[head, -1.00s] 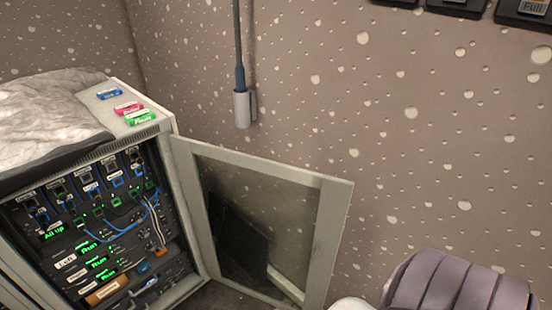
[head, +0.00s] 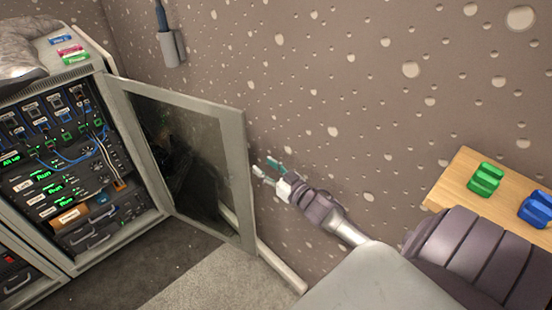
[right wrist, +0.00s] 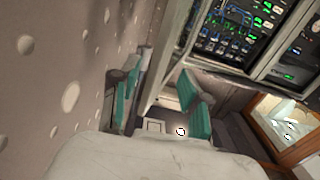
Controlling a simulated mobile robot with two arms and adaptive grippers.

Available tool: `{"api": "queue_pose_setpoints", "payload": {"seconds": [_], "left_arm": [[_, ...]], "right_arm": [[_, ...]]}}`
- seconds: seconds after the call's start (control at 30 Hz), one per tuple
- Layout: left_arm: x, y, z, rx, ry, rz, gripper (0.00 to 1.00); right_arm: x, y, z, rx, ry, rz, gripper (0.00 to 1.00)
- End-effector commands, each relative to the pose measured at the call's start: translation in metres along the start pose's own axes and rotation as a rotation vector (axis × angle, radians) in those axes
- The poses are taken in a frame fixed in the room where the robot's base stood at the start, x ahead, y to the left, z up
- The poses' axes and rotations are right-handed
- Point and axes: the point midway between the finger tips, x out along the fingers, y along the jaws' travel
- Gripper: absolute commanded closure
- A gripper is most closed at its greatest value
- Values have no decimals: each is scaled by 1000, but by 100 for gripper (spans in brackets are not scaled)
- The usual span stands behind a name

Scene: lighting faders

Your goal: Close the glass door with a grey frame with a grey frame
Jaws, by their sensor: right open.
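The glass door with a grey frame (head: 236,150) stands wide open, swung out from the right side of the equipment cabinet (head: 108,92). Its dark pane shows in the head view. My right gripper (head: 268,173) is open and empty, just right of the door's free edge, near the wall. In the right wrist view the two teal-padded fingers (right wrist: 160,104) are spread, and the grey door frame (right wrist: 166,62) shows edge-on in line with the gap between them. I cannot tell whether the edge lies between the fingertips. My left gripper is not in view.
The cabinet holds lit modules and blue cables. The speckled wall (head: 340,80) runs close behind the door and my right arm. A wooden shelf (head: 450,190) with green and blue blocks is at the right. The floor (head: 190,285) before the door is clear.

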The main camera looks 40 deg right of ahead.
Motion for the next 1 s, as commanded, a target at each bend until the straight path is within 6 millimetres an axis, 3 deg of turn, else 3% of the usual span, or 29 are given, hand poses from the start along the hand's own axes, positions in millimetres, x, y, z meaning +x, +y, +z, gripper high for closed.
{"api": "queue_pose_setpoints", "payload": {"seconds": [0.17,0.6,1.0], "left_arm": [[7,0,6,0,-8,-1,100],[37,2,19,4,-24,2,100],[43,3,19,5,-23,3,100]], "right_arm": [[10,0,-1,0,6,-2,54],[61,0,2,-2,4,-1,54],[96,1,0,0,2,1,54]]}}
